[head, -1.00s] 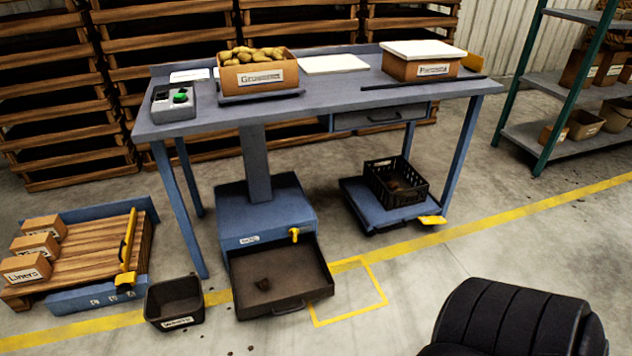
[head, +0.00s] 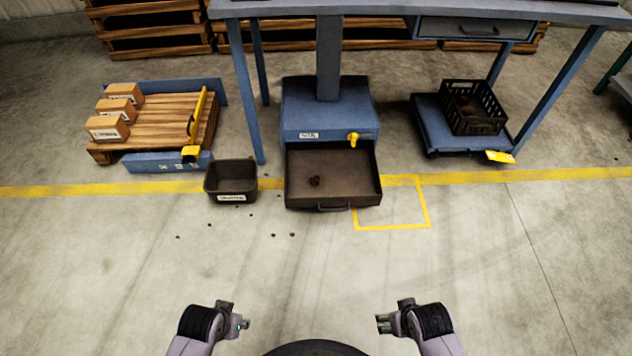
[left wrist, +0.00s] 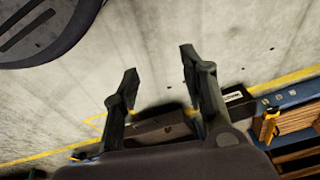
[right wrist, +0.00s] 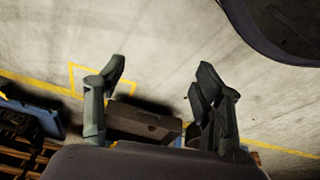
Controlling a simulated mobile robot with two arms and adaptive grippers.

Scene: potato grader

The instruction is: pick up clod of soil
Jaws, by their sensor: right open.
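Several much smaller dark crumbs (head: 274,235) lie on the floor in front. My left gripper (head: 243,322) and right gripper (head: 381,323) are low in the head view, well short of the drawer and apart from it. The left gripper's fingers are spread and empty in the left wrist view (left wrist: 158,62). The right gripper's fingers are spread and empty in the right wrist view (right wrist: 162,75).
A black bin (head: 231,177) stands left of the drawer. A yellow floor square (head: 392,226) is to its right. A pallet with boxes (head: 160,127) is left, a black crate (head: 472,120) on a blue platform right. The table (head: 400,12) spans above.

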